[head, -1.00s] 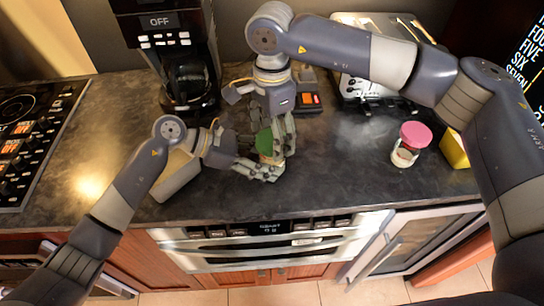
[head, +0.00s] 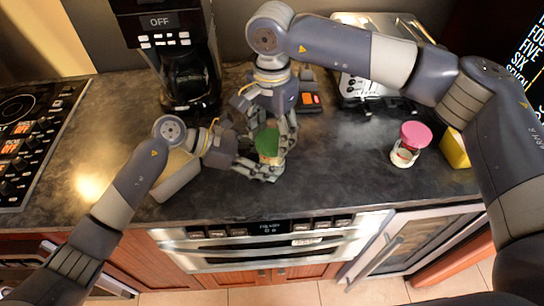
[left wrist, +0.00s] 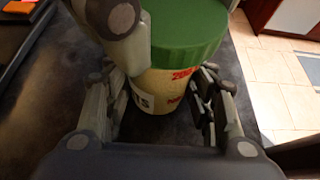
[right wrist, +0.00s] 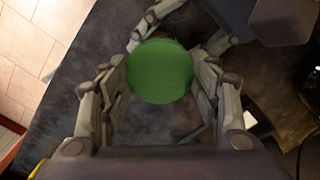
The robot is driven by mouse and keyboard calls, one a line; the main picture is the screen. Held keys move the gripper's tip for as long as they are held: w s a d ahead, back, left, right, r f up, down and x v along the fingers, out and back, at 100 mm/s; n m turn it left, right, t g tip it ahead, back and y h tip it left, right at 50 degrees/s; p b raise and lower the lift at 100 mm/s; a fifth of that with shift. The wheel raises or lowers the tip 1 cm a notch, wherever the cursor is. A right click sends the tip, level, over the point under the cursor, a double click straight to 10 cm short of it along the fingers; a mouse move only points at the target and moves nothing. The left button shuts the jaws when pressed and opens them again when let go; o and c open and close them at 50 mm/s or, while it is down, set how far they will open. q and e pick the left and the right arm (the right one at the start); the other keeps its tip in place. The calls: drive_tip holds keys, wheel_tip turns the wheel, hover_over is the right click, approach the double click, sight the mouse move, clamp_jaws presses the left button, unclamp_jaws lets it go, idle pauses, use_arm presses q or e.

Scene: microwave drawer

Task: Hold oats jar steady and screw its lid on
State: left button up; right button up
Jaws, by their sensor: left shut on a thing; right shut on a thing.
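The oats jar (head: 270,157) stands upright on the dark counter, with a pale yellow body and red lettering that shows in the left wrist view (left wrist: 165,90). Its green lid (head: 267,138) sits on top and looks level, though the threads are hidden. My left gripper (head: 262,168) is shut on the jar's body, low down, with a finger on each side. My right gripper (head: 272,132) comes from above and is shut on the lid. In the right wrist view the round lid (right wrist: 160,72) lies between its fingertips.
A coffee maker (head: 185,60) stands behind on the left, and a toaster (head: 370,85) behind on the right. A jar with a pink lid (head: 414,135) and a yellow box (head: 455,148) stand to the right. The counter (head: 330,180) is clear right of the oats jar.

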drive_tip(key=m, duration=1.3)
drive_tip(key=shift+m, duration=0.4)
drive_tip(key=m, duration=0.4)
drive_tip(key=shift+m, duration=0.3)
drive_tip(key=o, duration=1.1)
drive_tip(key=shift+c, duration=0.2)
